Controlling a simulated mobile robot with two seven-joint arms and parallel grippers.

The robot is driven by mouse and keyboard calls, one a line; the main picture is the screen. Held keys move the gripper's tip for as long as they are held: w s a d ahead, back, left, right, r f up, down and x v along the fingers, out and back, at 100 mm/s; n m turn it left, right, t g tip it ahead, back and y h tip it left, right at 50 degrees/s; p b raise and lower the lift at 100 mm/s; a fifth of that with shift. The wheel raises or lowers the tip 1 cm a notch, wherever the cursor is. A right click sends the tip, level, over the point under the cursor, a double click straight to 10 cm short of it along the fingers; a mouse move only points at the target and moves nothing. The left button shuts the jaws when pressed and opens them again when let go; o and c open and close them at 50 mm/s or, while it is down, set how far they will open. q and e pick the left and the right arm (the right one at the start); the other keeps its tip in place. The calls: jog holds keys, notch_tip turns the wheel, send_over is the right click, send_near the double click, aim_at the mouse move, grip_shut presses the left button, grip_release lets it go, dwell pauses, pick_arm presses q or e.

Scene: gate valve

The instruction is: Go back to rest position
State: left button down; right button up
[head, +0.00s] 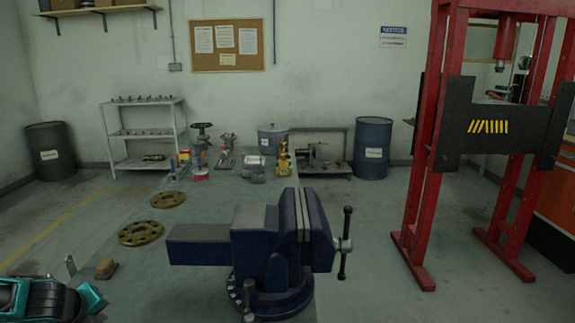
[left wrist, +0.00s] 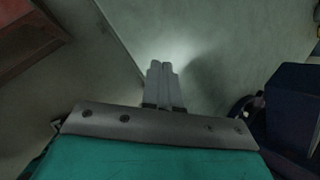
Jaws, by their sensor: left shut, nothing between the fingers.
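My left gripper (left wrist: 162,72) is shut and empty in the left wrist view, its two pale fingers side by side above a grey-green surface. In the head view the teal and black left arm comes in at the bottom left corner, with the grey tip of the left gripper (head: 71,265) just above it. The gripper is left of the blue bench vise (head: 265,240) and apart from it. The vise also shows as a dark blue shape at the right of the left wrist view (left wrist: 292,105). My right gripper is not in view.
Two yellow-brown handwheels (head: 141,233) (head: 168,199) lie flat on the workbench (head: 205,210). Several valves and small parts stand at its far end. A red press frame (head: 425,150) stands at the right.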

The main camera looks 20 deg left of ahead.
pick_arm(q)
jog(key=s+d+f+n+t+h+b, duration=0.1)
jog(key=s+d+f+n+h, duration=0.1)
jog(key=s+d+f+n, duration=0.4)
jog(key=s+d+f+n+h+b, duration=0.1)
jog(key=s+d+f+n+h, duration=0.15)
jog(key=d+f, duration=0.6)
jog(key=d+n+t+h+b, duration=0.1)
jog(key=d+n+t, duration=0.2)
jog(key=d+n, duration=0.7)
jog(key=w+d+f, duration=0.1)
jog(key=d, duration=0.9)
jog(key=shift+d+t, duration=0.35)
jog(key=shift+t, duration=0.05)
jog(key=shift+s+a+n, duration=0.15)
jog(key=shift+n, duration=0.2)
